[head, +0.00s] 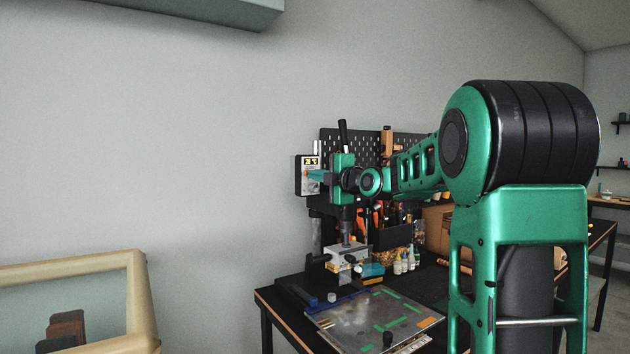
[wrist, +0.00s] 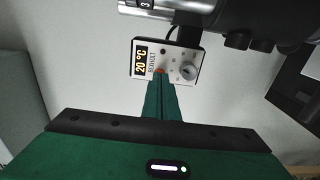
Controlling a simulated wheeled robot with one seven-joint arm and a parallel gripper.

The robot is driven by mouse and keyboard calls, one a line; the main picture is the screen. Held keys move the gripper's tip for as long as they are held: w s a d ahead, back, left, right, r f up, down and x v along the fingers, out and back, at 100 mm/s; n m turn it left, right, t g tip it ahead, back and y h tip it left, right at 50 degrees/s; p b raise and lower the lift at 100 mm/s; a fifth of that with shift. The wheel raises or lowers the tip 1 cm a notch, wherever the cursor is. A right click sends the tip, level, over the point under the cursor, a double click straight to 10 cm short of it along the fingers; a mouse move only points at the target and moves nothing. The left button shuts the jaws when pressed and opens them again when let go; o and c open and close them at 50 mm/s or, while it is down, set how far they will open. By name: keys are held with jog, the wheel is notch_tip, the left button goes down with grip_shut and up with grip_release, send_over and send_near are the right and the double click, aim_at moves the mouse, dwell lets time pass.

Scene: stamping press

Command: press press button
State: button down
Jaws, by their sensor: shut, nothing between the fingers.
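The press's white control box (head: 298,175) has a small lit display and hangs at the left of the press in the head view. In the wrist view the box (wrist: 173,48) shows a "20 °C" display, a round dial and several small dots. A small red button (wrist: 160,70) sits low on its face, partly hidden by my fingertips. My gripper (head: 313,176) is shut and empty, its tips at the box face; they also show in the wrist view (wrist: 161,78). The tips overlap the button's edge. I cannot tell whether they touch it or whether it is pushed in.
The stamping press (head: 346,252) stands on a dark bench (head: 270,303). A metal plate with green strips (head: 375,320), small bottles (head: 404,262) and a black pegboard (head: 365,145) are near it. A tan-framed panel (head: 137,300) is at lower left. The wall left of the box is clear.

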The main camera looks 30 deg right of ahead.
dwell(0.3)
jog(key=shift+w, duration=0.55)
jog(key=shift+s, duration=0.2)
jog(key=s, duration=0.9)
jog(key=shift+d, duration=0.15)
dwell(0.9)
dwell(0.9)
